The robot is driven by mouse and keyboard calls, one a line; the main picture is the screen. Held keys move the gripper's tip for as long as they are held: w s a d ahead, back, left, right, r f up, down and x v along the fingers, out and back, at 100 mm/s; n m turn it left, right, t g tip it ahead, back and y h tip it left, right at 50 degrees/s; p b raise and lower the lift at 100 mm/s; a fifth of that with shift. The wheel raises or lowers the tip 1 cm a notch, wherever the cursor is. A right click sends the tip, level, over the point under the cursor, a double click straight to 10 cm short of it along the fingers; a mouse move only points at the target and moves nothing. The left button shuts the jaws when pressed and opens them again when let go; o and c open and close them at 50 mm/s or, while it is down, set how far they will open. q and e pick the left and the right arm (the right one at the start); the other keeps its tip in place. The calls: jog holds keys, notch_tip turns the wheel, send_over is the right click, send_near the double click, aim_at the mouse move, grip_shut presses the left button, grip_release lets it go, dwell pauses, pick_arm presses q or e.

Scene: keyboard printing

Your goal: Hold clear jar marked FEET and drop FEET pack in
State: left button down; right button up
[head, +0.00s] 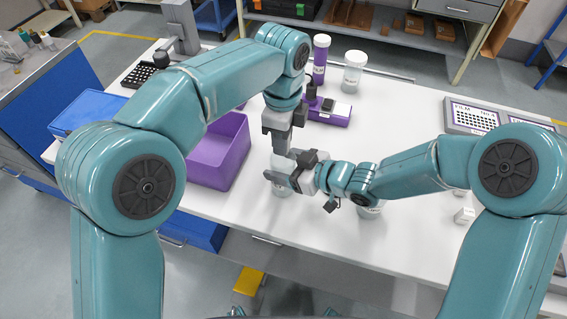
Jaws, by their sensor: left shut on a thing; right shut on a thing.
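A clear jar (281,190) stands on the white table near its front edge, mostly covered by my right gripper (277,177). That gripper comes in from the right and is shut on the jar. No FEET marking can be read. My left gripper (281,150) points straight down just above the jar and the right gripper. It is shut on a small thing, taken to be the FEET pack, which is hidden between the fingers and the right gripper. I cannot tell whether it reaches into the jar mouth.
A purple bin (222,160) stands left of the grippers. Another jar (370,208) is under my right wrist. A small white box (464,215) lies right. The table's front middle is clear.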

pick_arm(q)
jog(key=shift+f, duration=0.75)
jog(key=c, duration=0.8)
grip_release()
jog(key=shift+r, duration=0.1)
notch_tip(320, 180, up, 12)
jog(key=shift+f, duration=0.1)
